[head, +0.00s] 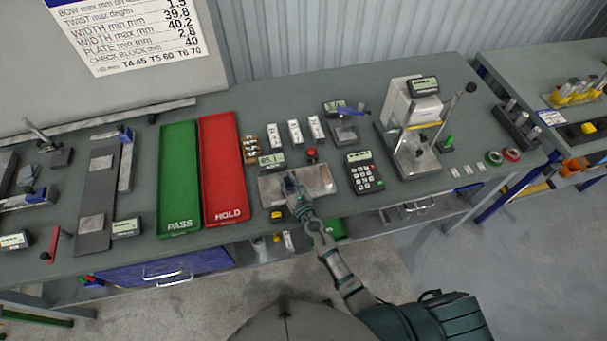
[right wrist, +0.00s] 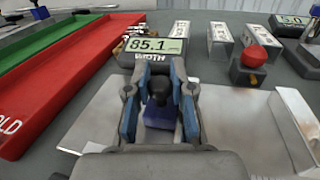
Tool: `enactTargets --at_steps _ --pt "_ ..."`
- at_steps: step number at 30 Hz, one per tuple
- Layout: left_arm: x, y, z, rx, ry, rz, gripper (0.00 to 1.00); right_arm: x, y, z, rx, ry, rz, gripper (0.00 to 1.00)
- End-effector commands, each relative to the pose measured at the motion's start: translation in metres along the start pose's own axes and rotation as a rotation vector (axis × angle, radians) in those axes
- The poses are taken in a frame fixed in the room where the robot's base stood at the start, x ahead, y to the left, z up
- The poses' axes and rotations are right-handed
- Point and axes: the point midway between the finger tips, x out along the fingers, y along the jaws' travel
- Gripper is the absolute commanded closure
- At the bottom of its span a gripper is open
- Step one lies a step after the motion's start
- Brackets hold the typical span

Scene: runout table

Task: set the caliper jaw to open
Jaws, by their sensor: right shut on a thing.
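The width caliper station is a bright metal plate (head: 320,181) on the bench with a small display (head: 271,159) behind it. In the right wrist view the display (right wrist: 155,46) reads 85.1 over the word WIDTH. The caliper jaw's blue block (right wrist: 160,116) carries a black knob (right wrist: 183,94). My right gripper (head: 288,181) is over the left part of the plate. In the right wrist view its blue-padded fingers (right wrist: 158,88) are shut on the black knob, one on each side. The fingers hide part of the block. My left gripper is not in view.
A red HOLD tray (head: 222,170) and a green PASS tray (head: 180,178) lie left of the plate. A red button (head: 311,153) stands behind it, near white blocks (head: 295,132). A keypad (head: 364,172) and a lever press (head: 415,130) stand to the right.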

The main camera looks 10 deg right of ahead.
Motion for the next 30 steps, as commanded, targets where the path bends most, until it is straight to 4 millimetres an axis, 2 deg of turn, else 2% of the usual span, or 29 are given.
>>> enactTargets --at_steps 3,11,12,15,25,30 --pt "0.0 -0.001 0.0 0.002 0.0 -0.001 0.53 0.004 0.011 0.004 -0.001 -0.006 0.001 1.0" --pt "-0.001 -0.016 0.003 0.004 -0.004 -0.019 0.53 0.004 0.012 0.004 0.002 -0.007 0.006 1.0" --pt "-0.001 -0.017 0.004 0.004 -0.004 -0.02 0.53 0.004 0.012 0.004 0.002 -0.007 0.007 0.75" --pt "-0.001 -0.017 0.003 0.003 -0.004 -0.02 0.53 0.003 0.012 0.004 0.003 -0.007 0.007 0.51" --pt "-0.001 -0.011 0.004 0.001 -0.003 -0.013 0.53 0.0 0.009 0.001 0.002 -0.003 0.002 0.51" --pt "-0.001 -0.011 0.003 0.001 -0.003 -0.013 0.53 -0.023 0.009 -0.001 0.005 0.0 0.0 0.51"
